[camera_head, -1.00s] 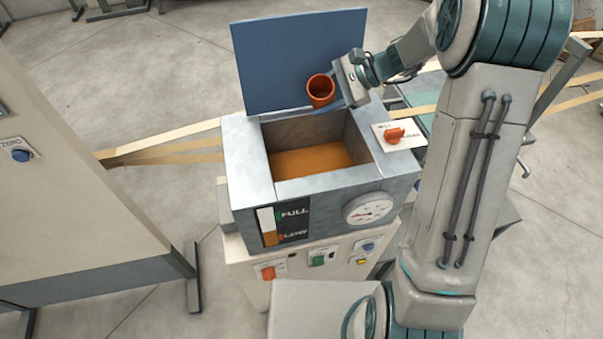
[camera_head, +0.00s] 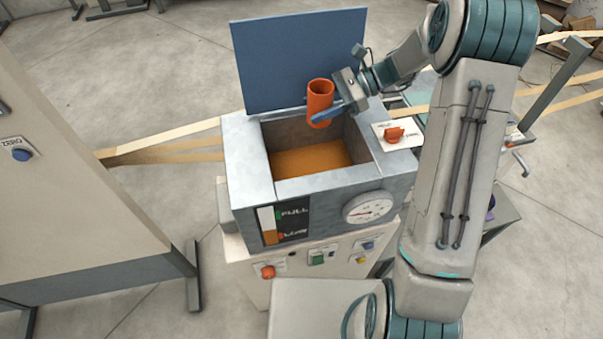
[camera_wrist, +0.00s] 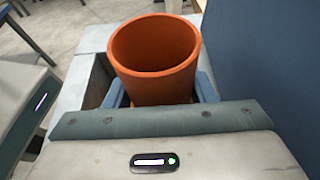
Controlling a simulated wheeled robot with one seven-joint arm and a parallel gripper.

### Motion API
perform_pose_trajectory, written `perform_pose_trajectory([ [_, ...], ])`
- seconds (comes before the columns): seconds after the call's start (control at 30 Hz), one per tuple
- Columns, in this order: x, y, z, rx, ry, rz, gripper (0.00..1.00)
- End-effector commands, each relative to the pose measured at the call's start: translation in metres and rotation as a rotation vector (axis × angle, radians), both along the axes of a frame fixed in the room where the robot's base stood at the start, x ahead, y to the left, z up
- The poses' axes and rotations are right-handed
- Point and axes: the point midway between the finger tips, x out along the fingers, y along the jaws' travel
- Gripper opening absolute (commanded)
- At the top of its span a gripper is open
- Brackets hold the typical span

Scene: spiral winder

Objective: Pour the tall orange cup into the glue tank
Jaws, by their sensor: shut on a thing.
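The tall orange cup (camera_head: 320,104) is in my gripper (camera_head: 322,113), above the back of the glue tank's opening. In the head view the cup stands nearly upright. It also shows in the wrist view (camera_wrist: 154,62), its mouth towards the camera and its inside dark orange, with no contents visible. My gripper's blue fingers (camera_wrist: 160,92) are shut on the cup, one on each side. The glue tank (camera_head: 246,158) is an open grey metal box with amber-brown glue (camera_head: 310,160) low inside. Its blue lid (camera_head: 297,60) stands open behind the cup.
The tank's front has a FULL/LOW level window (camera_head: 268,222) and a round dial (camera_head: 369,209). An orange knob (camera_head: 394,134) sits on a white plate at the tank's right. Paper strips (camera_head: 175,148) run behind the tank. A beige cabinet (camera_head: 70,170) stands at the left.

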Motion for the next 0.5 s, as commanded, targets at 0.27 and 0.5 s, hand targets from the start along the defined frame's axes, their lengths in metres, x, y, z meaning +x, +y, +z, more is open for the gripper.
perform_pose_trajectory([
  [0.27,0.0,0.0,0.016,0.0,-0.004,-0.001,0.23],
  [0.5,0.0,0.0,0.04,0.0,-0.006,0.0,0.23],
])
